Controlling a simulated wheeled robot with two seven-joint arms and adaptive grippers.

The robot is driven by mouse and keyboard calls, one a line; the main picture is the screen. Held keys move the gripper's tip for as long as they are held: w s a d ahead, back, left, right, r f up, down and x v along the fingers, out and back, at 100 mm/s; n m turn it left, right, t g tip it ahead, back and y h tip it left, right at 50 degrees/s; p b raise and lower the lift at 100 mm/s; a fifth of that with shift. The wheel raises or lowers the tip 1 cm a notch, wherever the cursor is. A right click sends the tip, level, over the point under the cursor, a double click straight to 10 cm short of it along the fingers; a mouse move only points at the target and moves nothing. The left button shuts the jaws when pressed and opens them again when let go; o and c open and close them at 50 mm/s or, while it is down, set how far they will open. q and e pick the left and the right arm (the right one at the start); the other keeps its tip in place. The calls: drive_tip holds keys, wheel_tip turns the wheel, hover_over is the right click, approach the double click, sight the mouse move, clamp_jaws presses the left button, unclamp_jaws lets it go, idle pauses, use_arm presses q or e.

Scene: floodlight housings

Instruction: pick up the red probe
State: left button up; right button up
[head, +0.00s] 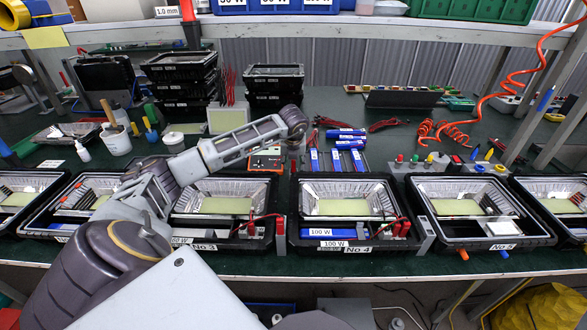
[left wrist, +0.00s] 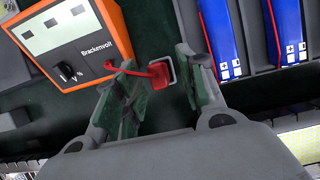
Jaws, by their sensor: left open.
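The red probe (left wrist: 160,75) shows in the left wrist view, with its thick end at a small grey-rimmed square socket (left wrist: 170,70) and a thin red lead running left towards the orange Brackenvolt meter (left wrist: 75,38). My left gripper (left wrist: 156,62) is open, and the probe appears between its two fingers; I cannot tell whether either finger touches it. My right gripper is not in view.
Blue battery packs (left wrist: 225,38) stand close to the right of the gripper. A row of black floodlight housings (head: 346,208) lines the bench front. Black stacked housings (head: 273,78) stand behind. A coiled orange hose (head: 460,130) hangs at the right.

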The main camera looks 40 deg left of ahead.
use_arm(q)
drive_tip(key=shift+x, duration=1.05)
clamp_jaws()
